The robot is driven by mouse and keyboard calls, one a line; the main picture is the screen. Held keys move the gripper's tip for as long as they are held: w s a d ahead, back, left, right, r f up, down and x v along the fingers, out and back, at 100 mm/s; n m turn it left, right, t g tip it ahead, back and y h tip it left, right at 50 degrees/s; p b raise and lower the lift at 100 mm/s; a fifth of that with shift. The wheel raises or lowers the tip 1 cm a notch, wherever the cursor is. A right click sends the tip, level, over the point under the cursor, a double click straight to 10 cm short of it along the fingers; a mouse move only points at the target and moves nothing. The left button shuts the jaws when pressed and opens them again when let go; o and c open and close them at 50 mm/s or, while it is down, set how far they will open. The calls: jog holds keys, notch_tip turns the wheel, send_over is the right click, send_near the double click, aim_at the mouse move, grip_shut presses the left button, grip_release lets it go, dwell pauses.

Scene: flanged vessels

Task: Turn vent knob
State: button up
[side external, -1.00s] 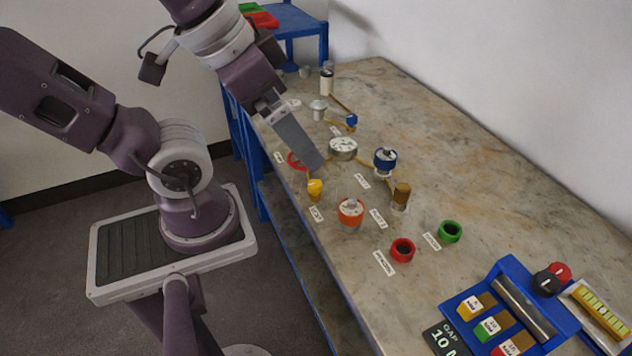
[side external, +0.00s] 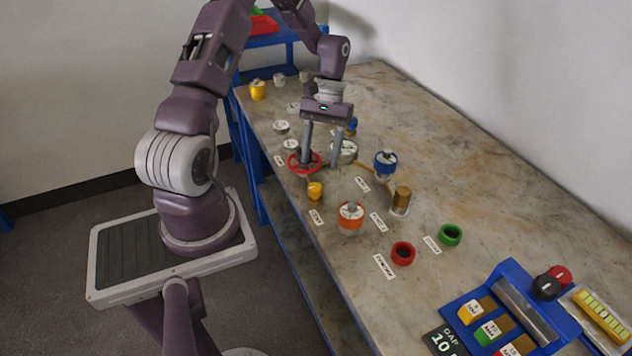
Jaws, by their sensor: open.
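My gripper (side external: 320,164) points straight down over the flanged vessels, its two long fingers apart and nothing seen between them. In the picture, the left fingertip overlaps a red handwheel (side external: 292,163); I cannot tell whether they touch. The right fingertip is in front of the left side of a silver flanged lid (side external: 346,153). A yellow knob (side external: 315,191) stands just nearer the camera than the handwheel, with a small white label (side external: 316,217) below it. The label's writing is too small to read surely, so I cannot tell which part is the vent knob.
A blue-banded vessel (side external: 385,163), a brown cylinder (side external: 401,199) and an orange-banded vessel (side external: 351,218) stand nearby. Red (side external: 403,253) and green (side external: 450,235) rings lie nearer the front. A blue tray (side external: 507,270) holds blocks at lower right.

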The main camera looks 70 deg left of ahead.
aim_at(315, 185)
jog(key=x, duration=0.7)
grip_shut()
